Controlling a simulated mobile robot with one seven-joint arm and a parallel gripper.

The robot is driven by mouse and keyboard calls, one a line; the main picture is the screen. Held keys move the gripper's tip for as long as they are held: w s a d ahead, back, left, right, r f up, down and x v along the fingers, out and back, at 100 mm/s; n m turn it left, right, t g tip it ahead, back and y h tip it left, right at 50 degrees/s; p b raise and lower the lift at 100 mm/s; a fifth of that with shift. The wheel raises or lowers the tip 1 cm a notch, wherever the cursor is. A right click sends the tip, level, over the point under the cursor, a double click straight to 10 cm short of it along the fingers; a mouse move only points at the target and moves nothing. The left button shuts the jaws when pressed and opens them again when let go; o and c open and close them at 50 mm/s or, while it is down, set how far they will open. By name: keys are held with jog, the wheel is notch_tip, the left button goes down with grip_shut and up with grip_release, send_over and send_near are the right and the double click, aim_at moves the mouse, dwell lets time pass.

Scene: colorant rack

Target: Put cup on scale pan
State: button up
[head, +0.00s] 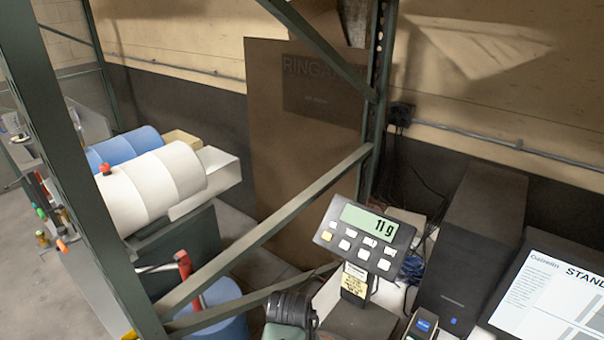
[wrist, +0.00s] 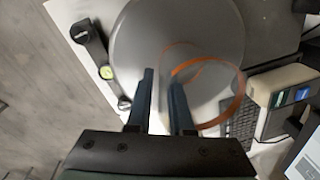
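In the wrist view, the round grey scale pan (wrist: 165,30) fills the upper middle. A thin orange ring, which looks like the rim of a clear cup (wrist: 243,98), shows over the pan's lower right part. The cup's walls are hard to make out. My gripper (wrist: 162,78) has its two dark fingers apart with a gap between them. The right finger overlaps the left side of the rim; I cannot tell whether it is inside the cup or above it. In the head view, the scale display (head: 368,222) reads 11 g; the pan and cup cannot be made out there.
A dark handheld device (wrist: 90,42) lies left of the pan. A keyboard (wrist: 238,122) and a label printer (wrist: 282,88) are at the right. In the head view, a tall dark box (head: 475,245) and a monitor (head: 555,290) stand right of the display; green rack beams (head: 270,222) cross at left.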

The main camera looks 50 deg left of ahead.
jog(key=shift+o, duration=0.9)
